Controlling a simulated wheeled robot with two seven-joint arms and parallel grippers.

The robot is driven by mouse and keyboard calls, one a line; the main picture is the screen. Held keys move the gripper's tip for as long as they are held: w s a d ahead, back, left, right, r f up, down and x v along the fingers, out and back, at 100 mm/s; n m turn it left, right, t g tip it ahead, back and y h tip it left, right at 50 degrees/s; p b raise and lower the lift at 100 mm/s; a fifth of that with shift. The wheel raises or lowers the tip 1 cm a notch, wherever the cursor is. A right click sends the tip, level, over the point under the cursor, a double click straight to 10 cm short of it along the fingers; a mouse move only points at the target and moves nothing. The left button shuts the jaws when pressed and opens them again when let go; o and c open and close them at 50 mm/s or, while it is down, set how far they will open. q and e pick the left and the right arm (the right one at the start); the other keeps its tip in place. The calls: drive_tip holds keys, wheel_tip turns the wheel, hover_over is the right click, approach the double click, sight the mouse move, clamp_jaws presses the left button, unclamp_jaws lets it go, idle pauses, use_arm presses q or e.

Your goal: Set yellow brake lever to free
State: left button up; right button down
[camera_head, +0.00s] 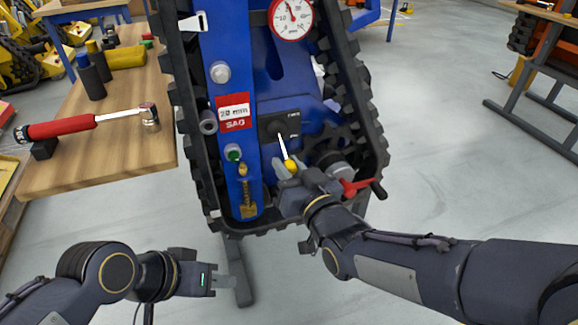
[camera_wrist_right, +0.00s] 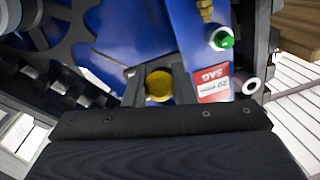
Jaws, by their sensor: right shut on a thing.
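The brake lever has a thin white shaft and a yellow knob (camera_head: 290,165). It pivots on a dark plate (camera_head: 280,126) with small white labels on the blue carrier frame (camera_head: 225,105). The shaft points down and slightly right in the head view. My right gripper (camera_head: 285,170) is shut on the yellow knob, which also shows between its fingers in the right wrist view (camera_wrist_right: 159,85). The plate's label text is too small to read. My left gripper (camera_head: 222,282) is low at the left, apart from the carrier; its finger gap is not clear.
A black track (camera_head: 368,110) surrounds the blue frame. A red-handled crank (camera_head: 355,187) is just right of my right gripper. A pressure gauge (camera_head: 291,18) is at the top. Open floor lies right.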

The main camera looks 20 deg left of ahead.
sight(290, 162)
drive_tip(key=shift+s+d+r+m+g+h+p, duration=0.15)
drive_tip(key=shift+r+g+h+p, duration=0.6)
drive_tip(key=shift+p, duration=1.7)
drive_tip(key=shift+s+d+r+m+g+h+p, duration=0.25)
drive_tip(key=shift+r+g+p, duration=0.55)
drive_tip(key=shift+p, duration=1.65)
drive_tip(key=shift+s+a+r+n+g+h+p, duration=0.1)
drive_tip(key=shift+r+g+h+p, duration=0.75)
drive_tip(key=shift+p, duration=1.6)
drive_tip(key=r+g+h+p, duration=0.1)
drive_tip(key=p, duration=0.3)
drive_tip(key=r+g+p, duration=0.1)
drive_tip(key=p, duration=0.4)
drive_tip(key=r+g+h+p, duration=0.1)
drive_tip(key=p, duration=0.4)
drive_tip(key=shift+w+a+r+g+h, duration=0.15)
drive_tip(key=shift+w+a+g+h, duration=0.05)
drive_tip(key=shift+w+g+h, duration=0.15)
drive_tip(key=shift+p, duration=0.55)
drive_tip(key=c, duration=1.2)
unclamp_jaws()
drive_tip(key=shift+r, duration=0.1)
